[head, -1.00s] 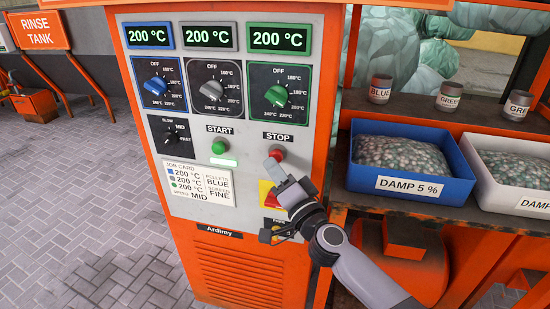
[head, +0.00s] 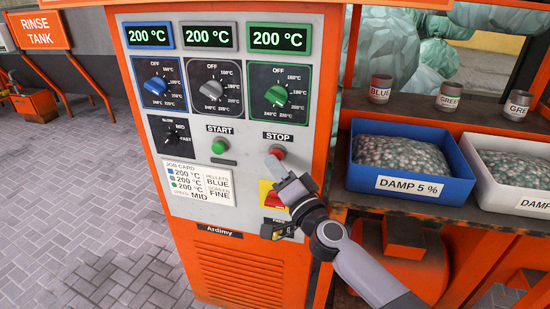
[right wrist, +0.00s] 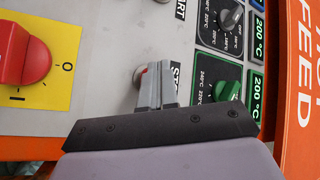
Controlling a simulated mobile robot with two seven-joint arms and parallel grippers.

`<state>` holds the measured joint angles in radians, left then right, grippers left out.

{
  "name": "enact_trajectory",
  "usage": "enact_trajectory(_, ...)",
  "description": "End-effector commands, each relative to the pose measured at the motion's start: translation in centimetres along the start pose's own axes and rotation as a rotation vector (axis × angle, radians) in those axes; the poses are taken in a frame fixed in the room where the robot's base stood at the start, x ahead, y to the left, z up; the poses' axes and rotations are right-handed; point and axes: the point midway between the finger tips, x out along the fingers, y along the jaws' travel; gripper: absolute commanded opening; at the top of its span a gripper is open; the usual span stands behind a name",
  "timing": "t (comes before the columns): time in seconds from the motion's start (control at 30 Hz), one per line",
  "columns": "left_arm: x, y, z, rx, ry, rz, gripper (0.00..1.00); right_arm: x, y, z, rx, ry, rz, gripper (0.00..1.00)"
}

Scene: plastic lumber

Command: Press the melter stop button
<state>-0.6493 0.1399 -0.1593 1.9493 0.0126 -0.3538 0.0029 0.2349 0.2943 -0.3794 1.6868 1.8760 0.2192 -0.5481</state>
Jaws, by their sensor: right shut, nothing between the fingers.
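The red stop button (head: 278,153) sits below the STOP label on the orange and grey melter panel (head: 240,180). My right gripper (head: 272,162) is shut and empty, with its fingertips at the button's lower left edge. In the right wrist view the shut fingers (right wrist: 153,82) overlap the stop button (right wrist: 138,76), which is mostly hidden behind them. The tips look to be touching it. The green start button (head: 219,147) is to the left, and the small indicator bar (head: 225,162) under it is dark. My left gripper is not in view.
A red rotary switch on a yellow plate (right wrist: 25,60) is close to my right gripper. Three dials and 200 °C displays are above. A blue bin (head: 410,190) and a white bin (head: 510,205) of pellets stand on a shelf at the right.

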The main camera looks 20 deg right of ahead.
Motion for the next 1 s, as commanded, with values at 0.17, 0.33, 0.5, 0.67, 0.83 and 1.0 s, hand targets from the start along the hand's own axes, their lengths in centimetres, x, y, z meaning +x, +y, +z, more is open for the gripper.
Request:
enact_trajectory(0.17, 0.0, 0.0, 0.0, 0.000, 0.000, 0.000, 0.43, 0.1, 0.0, -0.2, -0.001, 0.003, 0.001, 0.00)
enact_trajectory(0.33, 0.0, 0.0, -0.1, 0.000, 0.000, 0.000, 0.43, 0.0, 0.0, -0.1, -0.001, 0.004, 0.001, 0.00)
enact_trajectory(0.5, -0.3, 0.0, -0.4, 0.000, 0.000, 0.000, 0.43, -0.5, -0.4, 0.2, -0.001, 0.004, 0.002, 0.00)
enact_trajectory(0.67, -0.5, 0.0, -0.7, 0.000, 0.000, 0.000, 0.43, -1.1, -0.9, 0.6, -0.001, 0.003, 0.001, 0.00)
enact_trajectory(0.83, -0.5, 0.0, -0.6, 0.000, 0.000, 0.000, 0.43, -1.3, -0.9, 0.8, -0.001, 0.002, 0.001, 0.00)
enact_trajectory(1.0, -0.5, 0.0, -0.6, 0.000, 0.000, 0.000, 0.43, -1.3, -0.9, 0.9, 0.000, 0.002, 0.001, 0.00)
